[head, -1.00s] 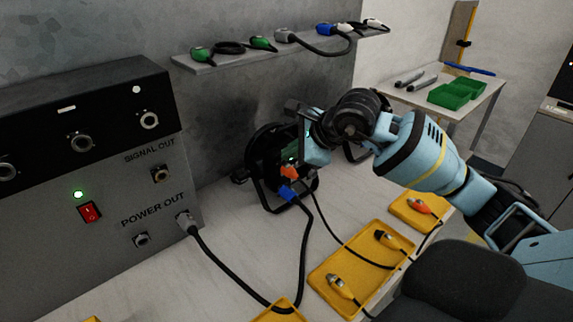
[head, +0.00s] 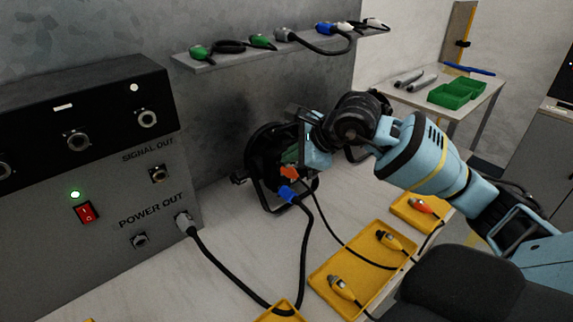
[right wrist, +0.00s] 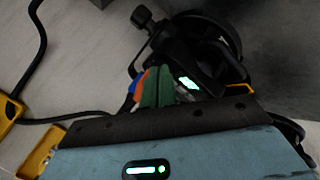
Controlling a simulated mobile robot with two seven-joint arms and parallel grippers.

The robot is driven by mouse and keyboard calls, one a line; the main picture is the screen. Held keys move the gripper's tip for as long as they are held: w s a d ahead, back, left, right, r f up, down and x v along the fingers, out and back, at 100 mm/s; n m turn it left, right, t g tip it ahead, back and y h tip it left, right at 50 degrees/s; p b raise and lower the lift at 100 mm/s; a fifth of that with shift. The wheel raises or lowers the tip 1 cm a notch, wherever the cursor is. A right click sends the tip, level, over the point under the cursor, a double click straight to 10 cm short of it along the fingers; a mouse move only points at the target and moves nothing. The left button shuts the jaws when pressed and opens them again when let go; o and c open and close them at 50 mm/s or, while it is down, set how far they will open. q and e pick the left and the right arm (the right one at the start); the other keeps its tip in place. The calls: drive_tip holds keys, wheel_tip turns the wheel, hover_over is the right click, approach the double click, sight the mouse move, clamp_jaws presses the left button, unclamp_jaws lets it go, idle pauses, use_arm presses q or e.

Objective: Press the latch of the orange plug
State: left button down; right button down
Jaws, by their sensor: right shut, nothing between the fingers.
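The orange plug (head: 289,173) sits at the front of the black cable reel (head: 255,160), just above a blue plug (head: 287,195) with a black cable. My right gripper (head: 293,157) is shut and empty, its green fingertips close above the orange plug. In the right wrist view the closed green fingers (right wrist: 157,88) partly cover the orange plug (right wrist: 143,82), with the blue plug (right wrist: 133,80) beside it. The latch is hidden, and I cannot tell whether the fingertips touch the plug. My left gripper is out of view.
A grey power panel (head: 100,215) stands at the left, its cable running across the bench. A wall shelf (head: 215,62) with connectors is above. Bare bench lies left of the reel.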

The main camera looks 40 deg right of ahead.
sight(291, 168)
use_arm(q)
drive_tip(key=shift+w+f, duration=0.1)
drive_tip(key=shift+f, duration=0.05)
use_arm(e)
drive_tip(key=shift+f, duration=0.2)
drive_tip(key=shift+r, duration=0.25)
drive_tip(key=shift+r+p, duration=0.3)
drive_tip(key=shift+r, duration=0.3)
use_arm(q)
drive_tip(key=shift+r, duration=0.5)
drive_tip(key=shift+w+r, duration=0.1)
